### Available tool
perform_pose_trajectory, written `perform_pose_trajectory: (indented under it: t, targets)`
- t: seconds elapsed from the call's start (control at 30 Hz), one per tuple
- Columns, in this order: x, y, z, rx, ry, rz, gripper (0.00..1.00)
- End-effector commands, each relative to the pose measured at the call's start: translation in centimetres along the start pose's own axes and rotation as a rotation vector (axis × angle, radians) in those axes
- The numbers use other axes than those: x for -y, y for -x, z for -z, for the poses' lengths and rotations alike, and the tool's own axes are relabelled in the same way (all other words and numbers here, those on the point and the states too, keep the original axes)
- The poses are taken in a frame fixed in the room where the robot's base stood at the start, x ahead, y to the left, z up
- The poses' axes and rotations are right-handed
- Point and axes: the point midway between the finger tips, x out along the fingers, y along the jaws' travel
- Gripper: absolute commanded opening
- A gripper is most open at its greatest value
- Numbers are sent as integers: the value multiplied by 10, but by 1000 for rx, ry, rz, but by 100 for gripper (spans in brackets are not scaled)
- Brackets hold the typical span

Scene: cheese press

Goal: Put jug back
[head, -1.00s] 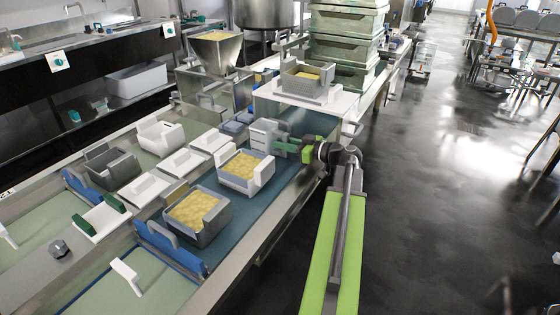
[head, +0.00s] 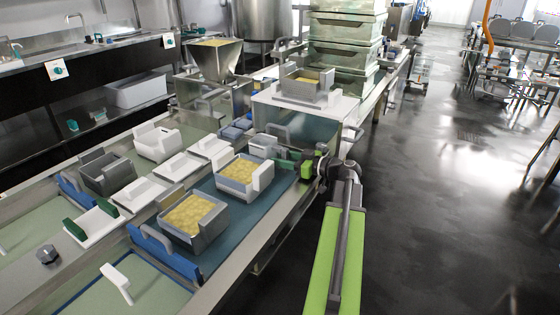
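The pale grey, box-like jug (head: 262,144) is on the far right part of the work table, behind the front-right filled mould. My gripper (head: 284,161) is at the jug's right side, with its dark green fingers against it. It appears shut on the jug, though the exact contact is small and partly hidden. The jug looks upright and low over the blue mat (head: 268,205). Its lower part is hidden by the white mould (head: 262,180), so I cannot tell whether it touches the surface.
Two moulds filled with yellow curd, including the grey one (head: 193,222), stand on the mat. A press stand with a filled mould (head: 305,88) is behind the jug. White lids (head: 140,193) and empty moulds (head: 105,172) lie left. Green crates (head: 340,45) are stacked at the back.

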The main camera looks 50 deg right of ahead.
Motion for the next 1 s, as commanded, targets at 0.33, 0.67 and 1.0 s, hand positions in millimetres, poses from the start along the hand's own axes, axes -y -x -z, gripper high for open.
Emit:
perform_pose_trajectory:
  t: [0.33, 0.67, 1.0]
  targets:
    - [0, 7, 4, 0, 0, -2, 41]
    - [0, 86, 5, 0, -1, -4, 41]
    - [0, 121, 4, 0, 0, 0, 41]
